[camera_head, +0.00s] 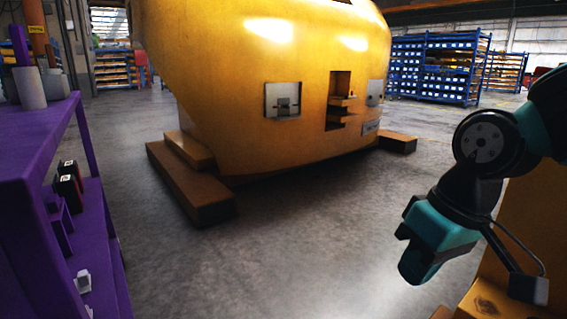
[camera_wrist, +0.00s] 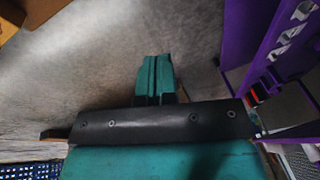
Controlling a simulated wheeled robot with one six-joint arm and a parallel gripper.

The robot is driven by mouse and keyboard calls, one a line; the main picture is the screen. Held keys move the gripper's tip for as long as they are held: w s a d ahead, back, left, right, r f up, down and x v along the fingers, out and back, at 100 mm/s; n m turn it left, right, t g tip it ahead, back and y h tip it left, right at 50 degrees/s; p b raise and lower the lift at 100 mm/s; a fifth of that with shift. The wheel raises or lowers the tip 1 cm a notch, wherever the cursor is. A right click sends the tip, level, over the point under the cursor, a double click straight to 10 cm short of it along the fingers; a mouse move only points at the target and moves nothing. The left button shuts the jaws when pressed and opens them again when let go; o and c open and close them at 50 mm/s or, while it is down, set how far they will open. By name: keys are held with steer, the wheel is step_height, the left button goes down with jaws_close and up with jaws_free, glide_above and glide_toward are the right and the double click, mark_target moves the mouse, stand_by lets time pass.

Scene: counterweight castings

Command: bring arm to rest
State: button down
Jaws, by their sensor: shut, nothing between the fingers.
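My gripper (camera_head: 413,270) hangs at the right of the head view, teal and dark, pointing down and to the left over bare floor. In the wrist view my gripper (camera_wrist: 157,66) shows its two teal fingers side by side, pressed together. Nothing is between the fingers and nothing touches them. The arm is bent at its dark joint, apart from the casting and the shelf.
A large yellow casting (camera_head: 230,100) stands on brown blocks (camera_head: 195,190) ahead. A purple shelf (camera_head: 35,170) with small items is at the left; it also shows in the wrist view (camera_wrist: 236,50). Blue racks (camera_head: 435,68) stand behind. The floor between is clear.

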steer(key=s+a+r+n+g+y+p, duration=0.1)
steer(key=s+a+r+n+p, duration=0.15)
steer(key=s, duration=0.85)
step_height(320, 180, up, 36)
steer(key=p, duration=3.6)
steer(key=shift+w, duration=0.45)
steer(key=shift+m, duration=0.25)
steer(key=shift+a, duration=0.1)
